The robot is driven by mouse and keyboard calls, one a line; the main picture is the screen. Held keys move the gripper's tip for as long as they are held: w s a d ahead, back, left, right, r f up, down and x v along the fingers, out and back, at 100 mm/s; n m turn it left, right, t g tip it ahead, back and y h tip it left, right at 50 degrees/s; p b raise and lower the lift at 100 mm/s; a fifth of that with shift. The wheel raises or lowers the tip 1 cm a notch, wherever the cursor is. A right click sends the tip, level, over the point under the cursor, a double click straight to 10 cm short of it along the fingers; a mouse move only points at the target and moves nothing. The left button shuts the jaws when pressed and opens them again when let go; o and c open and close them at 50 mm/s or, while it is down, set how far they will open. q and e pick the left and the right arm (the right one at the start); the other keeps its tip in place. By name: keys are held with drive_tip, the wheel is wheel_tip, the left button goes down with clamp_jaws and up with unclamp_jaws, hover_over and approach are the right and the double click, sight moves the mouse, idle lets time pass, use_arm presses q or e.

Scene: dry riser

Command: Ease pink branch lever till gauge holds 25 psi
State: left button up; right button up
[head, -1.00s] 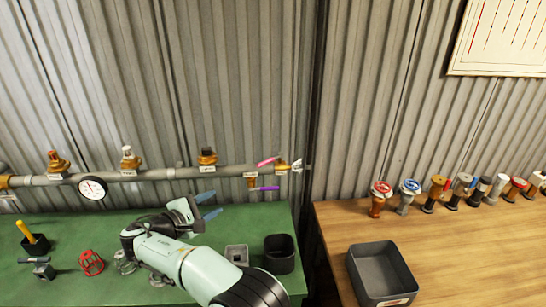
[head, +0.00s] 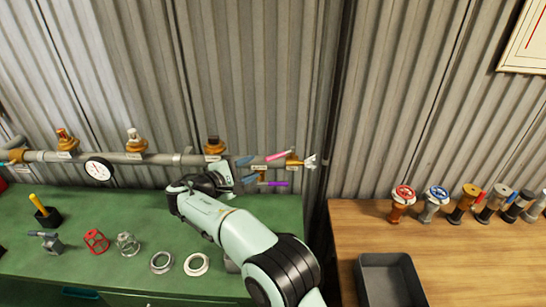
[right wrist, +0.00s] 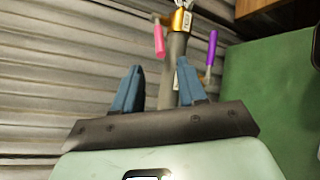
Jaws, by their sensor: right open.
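The pink lever (head: 280,155) sticks out from the branch fitting near the right end of the grey pipe, slightly tilted. It also shows in the right wrist view (right wrist: 159,40), beyond my fingers. A purple lever (head: 275,183) lies just below it, and also shows in the right wrist view (right wrist: 210,50). The round white gauge (head: 98,170) is on the pipe at left; its reading is too small to tell. My right gripper (head: 248,170) is open and empty, its blue fingers just left of both levers. My left gripper is not in view.
The grey pipe (head: 195,159) runs along the corrugated wall with several capped fittings. On the green bench (head: 100,215) are a red cage (head: 96,241), metal rings (head: 197,264) and a yellow-handled tool (head: 38,205). Valves and a dark tray (head: 388,280) are on the wooden table.

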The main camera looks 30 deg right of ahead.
sight(268, 160)
drive_tip(key=p+x, duration=0.1)
drive_tip(key=x, duration=0.9)
drive_tip(key=shift+w+d, duration=0.15)
drive_tip(key=shift+w, duration=0.05)
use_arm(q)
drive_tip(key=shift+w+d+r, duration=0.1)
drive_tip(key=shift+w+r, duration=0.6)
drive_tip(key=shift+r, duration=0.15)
use_arm(e)
clamp_jaws()
drive_tip(key=shift+s, duration=0.1)
